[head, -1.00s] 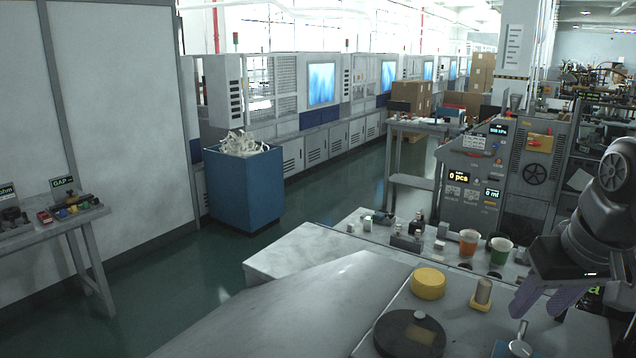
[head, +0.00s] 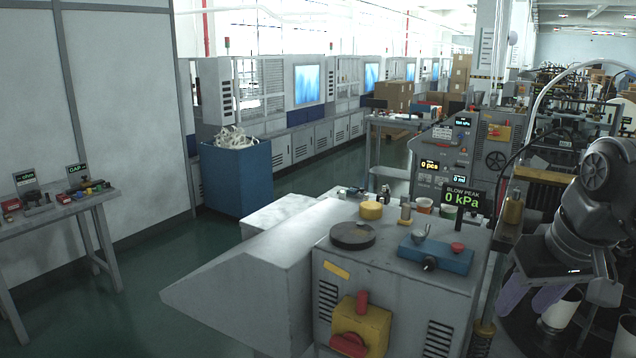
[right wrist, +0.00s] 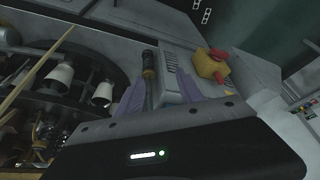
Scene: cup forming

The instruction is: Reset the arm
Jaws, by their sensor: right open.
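My right gripper (head: 531,296) is at the right of the head view, with its two purple fingers pointing down and apart. It is open and nothing shows between the fingers. It hangs to the right of the grey machine cabinet (head: 395,300), near some white cups (head: 562,310). In the right wrist view the purple fingers of the same gripper (right wrist: 155,95) are spread, with a dark post (right wrist: 149,80) of the machine seen between them. My left gripper is not in view.
The cabinet top carries a black disc (head: 352,236), a yellow puck (head: 371,210) and a blue fixture (head: 436,255). A red and yellow switch (head: 360,325) sits on its front. A blue bin (head: 237,178) stands further back; the floor left of the cabinet is clear.

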